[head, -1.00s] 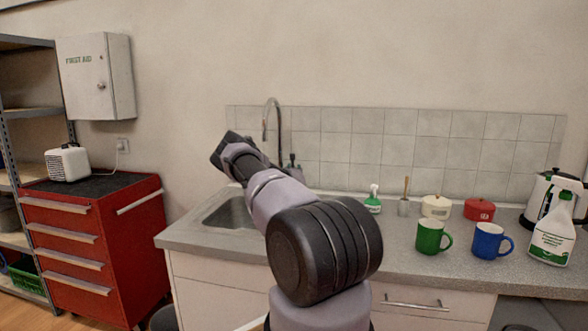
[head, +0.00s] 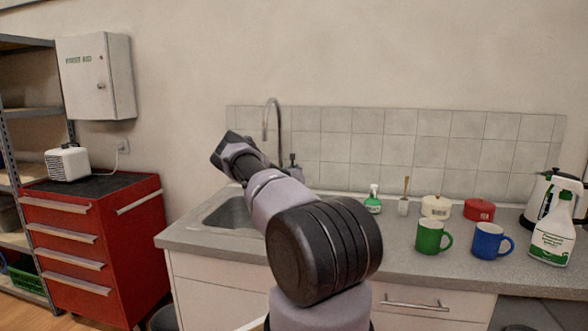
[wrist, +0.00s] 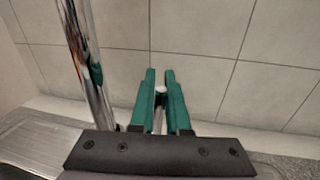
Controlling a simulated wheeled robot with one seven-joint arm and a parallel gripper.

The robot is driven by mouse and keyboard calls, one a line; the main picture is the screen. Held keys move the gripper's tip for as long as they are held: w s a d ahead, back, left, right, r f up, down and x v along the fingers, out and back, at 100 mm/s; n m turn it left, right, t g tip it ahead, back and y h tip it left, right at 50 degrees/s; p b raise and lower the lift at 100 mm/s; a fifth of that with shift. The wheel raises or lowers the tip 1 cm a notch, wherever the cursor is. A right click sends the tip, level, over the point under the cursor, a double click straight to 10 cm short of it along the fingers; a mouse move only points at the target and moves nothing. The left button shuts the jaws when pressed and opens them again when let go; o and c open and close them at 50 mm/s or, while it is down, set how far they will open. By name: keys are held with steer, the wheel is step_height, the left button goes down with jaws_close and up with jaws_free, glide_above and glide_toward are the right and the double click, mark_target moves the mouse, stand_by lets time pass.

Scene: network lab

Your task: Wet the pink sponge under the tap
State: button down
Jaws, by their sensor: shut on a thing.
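The chrome tap (head: 279,130) stands at the back of the sink (head: 228,214), left of centre in the head view. Its shiny pipe (wrist: 84,50) runs down the left of the wrist view. My gripper (wrist: 160,75) has green fingers, close beside the pipe. They are shut on a thin metal post with a pale round top (wrist: 159,93), which looks like the tap lever. In the head view my arm hides the fingers and part of the sink. I see no pink sponge in either view, and no running water.
A dark bottle (head: 293,166) stands by the tap. The tiled wall (wrist: 205,40) is close behind my fingers.

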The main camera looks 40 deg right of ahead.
stand_by(0.7)
steer(key=shift+s+a+r+t+h, duration=0.15)
steer(key=shift+s+a+t+h, duration=0.25)
steer(key=shift+a+t+h, duration=0.15)
steer(key=shift+d, duration=0.1)
steer(key=c, duration=0.9)
jaws_free()
steer(key=shift+s, duration=0.1)
steer(key=v, duration=1)
steer(key=shift+s+a, duration=0.25)
